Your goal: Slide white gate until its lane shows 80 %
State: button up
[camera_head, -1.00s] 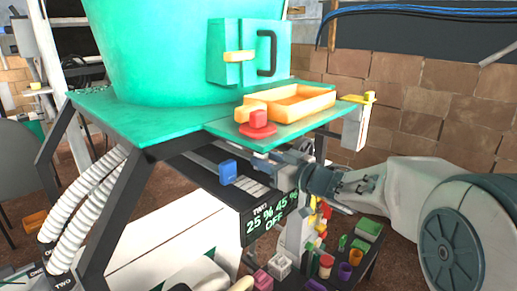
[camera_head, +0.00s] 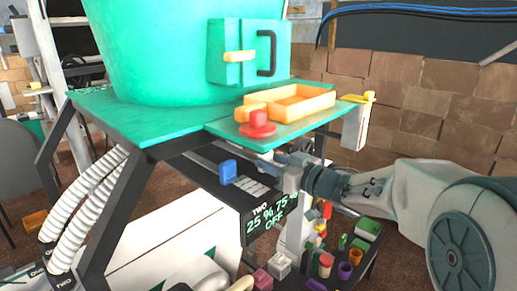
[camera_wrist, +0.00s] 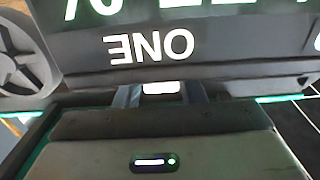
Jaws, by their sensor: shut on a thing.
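The white gate (camera_wrist: 160,87) shows in the wrist view as a small pale piece between my two fingertips. My gripper (camera_wrist: 160,95) is shut on it. In the head view my gripper (camera_head: 284,163) is under the green shelf's front edge, and the gate is mostly hidden there. The readout (camera_head: 268,218) below, under the word TWO, shows 25 %, 75 % and OFF. In the wrist view a panel marked ONE (camera_wrist: 149,45) appears upside down, its figures cut off by the top edge.
A blue block (camera_head: 228,172) sits left of my gripper on the same rail area. The green shelf (camera_head: 150,122) overhangs with a yellow tray (camera_head: 318,103) and a red knob (camera_head: 258,122). Below stands a dark table with several small coloured pieces (camera_head: 326,262).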

aim_at(269, 160)
jog(key=shift+d, duration=0.15)
dwell(0.4)
jog(key=o, duration=0.9)
jog(key=shift+s, duration=0.15)
jog(key=shift+p+v, duration=0.45)
jog(key=shift+v, duration=1.5)
